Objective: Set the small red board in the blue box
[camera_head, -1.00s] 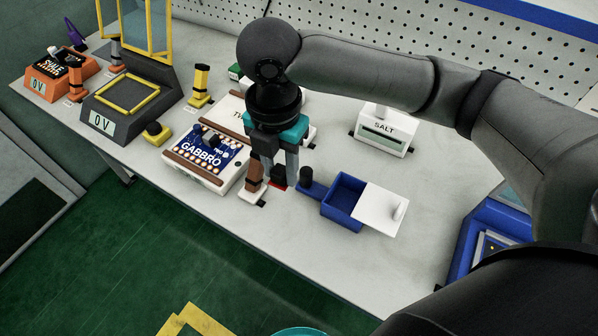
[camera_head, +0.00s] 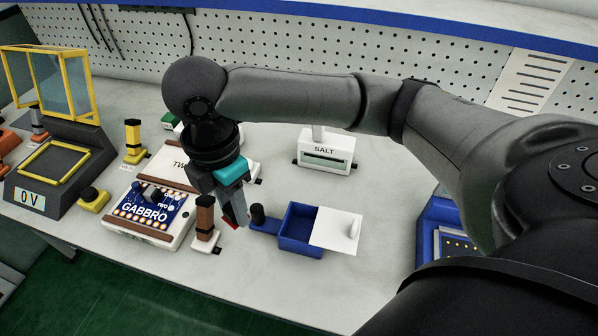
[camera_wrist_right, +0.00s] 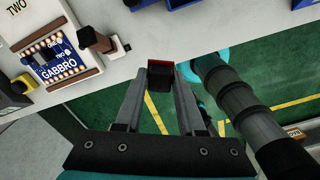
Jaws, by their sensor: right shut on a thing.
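My right gripper (camera_head: 235,222) is shut on the small red board (camera_head: 230,225), which is mostly hidden between the fingers. In the right wrist view the board shows as a red edge (camera_wrist_right: 160,63) with a dark face between the fingertips. The blue box (camera_head: 298,252) stands on the bench just right of the gripper. Its white lid (camera_head: 336,231) covers the right part, and the left part is open. The gripper and board are left of the box, apart from its opening. My left gripper is not in view.
A brown-topped post (camera_head: 205,222) stands close left of my gripper, with the GABBRO board unit (camera_head: 150,215) beyond it. A black knob (camera_head: 257,214) stands on the box's left arm. The SALT box (camera_head: 325,152) is behind. Bench between SALT and the blue box is clear.

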